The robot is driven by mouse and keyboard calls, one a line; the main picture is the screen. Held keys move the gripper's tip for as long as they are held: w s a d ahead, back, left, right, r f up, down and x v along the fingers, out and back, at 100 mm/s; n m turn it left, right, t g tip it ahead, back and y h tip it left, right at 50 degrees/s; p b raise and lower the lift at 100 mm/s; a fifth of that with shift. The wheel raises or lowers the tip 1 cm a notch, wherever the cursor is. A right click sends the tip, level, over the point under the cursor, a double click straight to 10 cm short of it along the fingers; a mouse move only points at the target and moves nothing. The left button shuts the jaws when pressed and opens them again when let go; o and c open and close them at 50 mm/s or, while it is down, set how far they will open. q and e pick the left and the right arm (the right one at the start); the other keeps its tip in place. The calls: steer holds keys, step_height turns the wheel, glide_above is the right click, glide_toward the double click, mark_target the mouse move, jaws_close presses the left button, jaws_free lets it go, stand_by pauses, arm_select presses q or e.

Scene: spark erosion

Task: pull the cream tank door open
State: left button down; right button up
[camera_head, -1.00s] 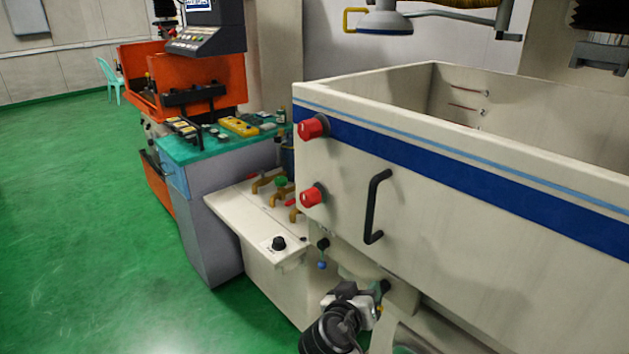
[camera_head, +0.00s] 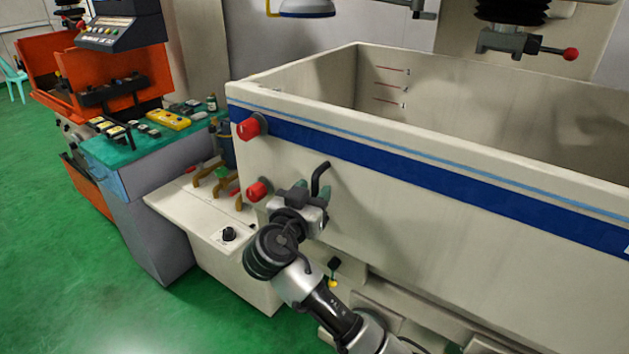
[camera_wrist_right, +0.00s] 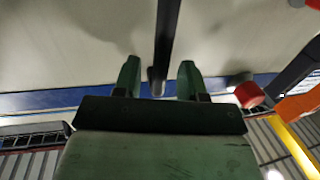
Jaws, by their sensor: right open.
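The cream tank door (camera_head: 430,205) has a blue stripe and a black bar handle (camera_head: 320,176) near its left end. My right gripper (camera_head: 314,196) is at the handle and hides its lower part in the head view. In the right wrist view, the green fingers of the right gripper (camera_wrist_right: 158,82) are open, with the black handle (camera_wrist_right: 165,45) between them and space on both sides. Whether the fingers touch the door cannot be told. The door looks closed. My left gripper is not in view.
Two red knobs, an upper one (camera_head: 250,128) and a lower one (camera_head: 258,191), stick out left of the handle. A cream side shelf (camera_head: 190,210) with taps lies left of the tank. Green floor (camera_head: 60,240) is free at the left.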

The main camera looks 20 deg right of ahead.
steer(key=shift+w+d, duration=0.45)
steer(key=shift+w, duration=0.05)
jaws_close()
steer(key=shift+a, duration=0.1)
